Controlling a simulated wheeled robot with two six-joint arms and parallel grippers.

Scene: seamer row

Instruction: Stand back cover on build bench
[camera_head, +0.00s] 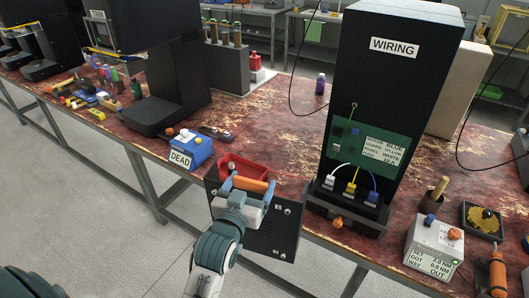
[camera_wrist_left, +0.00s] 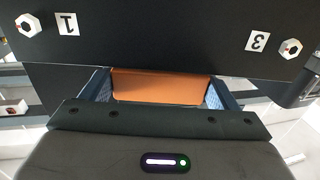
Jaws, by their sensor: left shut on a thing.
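The back cover (camera_head: 275,238) is a dark flat panel with an orange handle (camera_head: 250,185), white fasteners and small number labels. My left gripper (camera_head: 247,188) is shut on the handle and holds the cover at the front edge of the worn red build bench (camera_head: 270,130). I cannot tell whether the cover touches the bench. In the left wrist view the cover (camera_wrist_left: 165,40) fills the top, with labels 1 and 3 upside down. The handle (camera_wrist_left: 155,85) lies between the gripper's fingers (camera_wrist_left: 160,90). My right gripper is not in view.
A tall black WIRING unit (camera_head: 385,95) stands right of the cover. A red bin (camera_head: 240,166) is behind the cover, and a blue DEAD box (camera_head: 190,148) is to its left. A torque tester (camera_head: 433,245) sits at right. Bench space behind the bin looks clear.

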